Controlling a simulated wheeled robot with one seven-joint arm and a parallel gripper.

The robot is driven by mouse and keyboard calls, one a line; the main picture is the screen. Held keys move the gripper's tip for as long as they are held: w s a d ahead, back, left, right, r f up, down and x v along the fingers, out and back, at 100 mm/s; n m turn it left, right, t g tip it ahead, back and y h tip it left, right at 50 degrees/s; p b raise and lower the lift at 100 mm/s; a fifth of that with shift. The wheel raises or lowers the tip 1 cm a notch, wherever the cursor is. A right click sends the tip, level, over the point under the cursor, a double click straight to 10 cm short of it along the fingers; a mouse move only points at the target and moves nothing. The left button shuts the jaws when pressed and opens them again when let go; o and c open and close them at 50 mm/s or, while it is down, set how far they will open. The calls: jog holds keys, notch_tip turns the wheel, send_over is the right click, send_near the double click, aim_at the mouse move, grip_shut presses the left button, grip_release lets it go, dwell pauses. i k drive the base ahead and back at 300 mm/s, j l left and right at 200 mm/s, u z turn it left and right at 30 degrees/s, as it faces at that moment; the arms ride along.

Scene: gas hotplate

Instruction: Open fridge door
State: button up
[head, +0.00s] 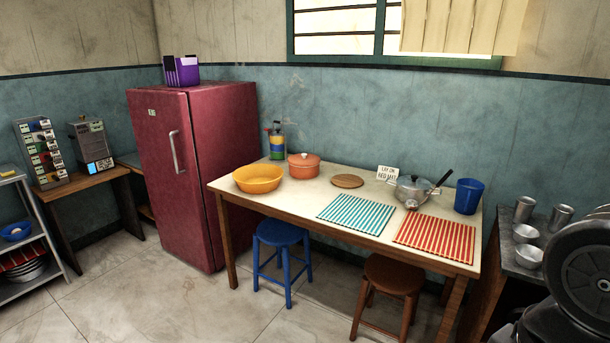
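A dark red fridge (165,180) stands against the back wall, left of the long table. Its door is shut. A light vertical handle (175,152) is on the front of the door, near its right edge. A purple box with dark items (181,72) sits on top of the fridge. A dark, rounded part of my own arm shows at the lower right corner, far from the fridge. My gripper is not in view.
A long table (290,180) right of the fridge holds an orange bowl, pots, striped mats and a blue cup. A blue stool (281,238) and a brown stool (394,275) stand at its front. A shelf (35,240) stands at left. Floor before the fridge is clear.

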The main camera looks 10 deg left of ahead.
aim_at(160, 119)
jog(key=i+j+u, duration=0.25)
jog(key=i+u, duration=0.2)
jog(key=i+j+u, duration=0.15)
jog(key=i+u, duration=0.6)
jog(key=u, duration=0.2)
jog(key=i+l+u, duration=0.2)
jog(key=i+u, duration=0.25)
jog(key=i+j+z, duration=0.1)
jog(key=i, duration=0.8)
jog(key=i+j, duration=0.15)
jog(key=i, duration=0.75)
jog(key=l+z, duration=0.05)
